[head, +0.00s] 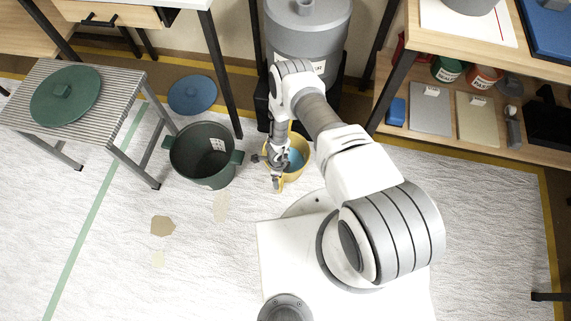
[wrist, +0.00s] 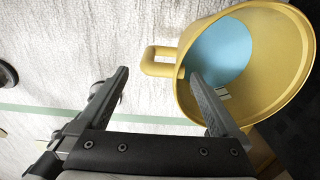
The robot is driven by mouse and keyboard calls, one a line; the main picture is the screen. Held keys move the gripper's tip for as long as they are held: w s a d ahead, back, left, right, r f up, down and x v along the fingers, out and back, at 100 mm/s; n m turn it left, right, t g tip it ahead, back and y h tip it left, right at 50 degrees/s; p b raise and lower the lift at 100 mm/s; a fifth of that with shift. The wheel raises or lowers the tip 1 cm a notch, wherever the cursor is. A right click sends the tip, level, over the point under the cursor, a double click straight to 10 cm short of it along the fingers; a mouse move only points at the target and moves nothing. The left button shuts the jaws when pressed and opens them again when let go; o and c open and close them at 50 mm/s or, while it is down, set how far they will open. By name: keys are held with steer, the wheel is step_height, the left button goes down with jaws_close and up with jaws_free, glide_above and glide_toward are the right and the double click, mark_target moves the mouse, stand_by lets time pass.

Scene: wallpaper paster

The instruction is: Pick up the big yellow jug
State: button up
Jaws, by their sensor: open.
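The big yellow jug (head: 299,157) stands on the floor in front of the grey drum, partly hidden by my arm in the head view. In the wrist view the yellow jug (wrist: 267,95) shows its open mouth, with blue inside. Its handle (wrist: 160,62) sticks out to the left. My gripper (wrist: 157,95) is open and empty in the wrist view. Its right finger overlaps the jug's near rim in the picture, and the handle lies beyond the gap between the fingers. Whether a finger touches the jug I cannot tell. In the head view my gripper (head: 275,180) is at the jug's left side.
A dark green bucket (head: 183,170) stands close left of the jug. A grey drum (head: 290,45) stands behind it. A slatted stool (head: 120,90) with a green lid (head: 65,95) is at left. A shelf unit (head: 400,70) is at right. The covered floor at front left is mostly clear.

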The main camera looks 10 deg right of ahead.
step_height(320, 180, down, 5)
steer(key=b, duration=0.3)
steer(key=shift+d, duration=0.15)
steer(key=shift+r, duration=0.1)
jaws_close()
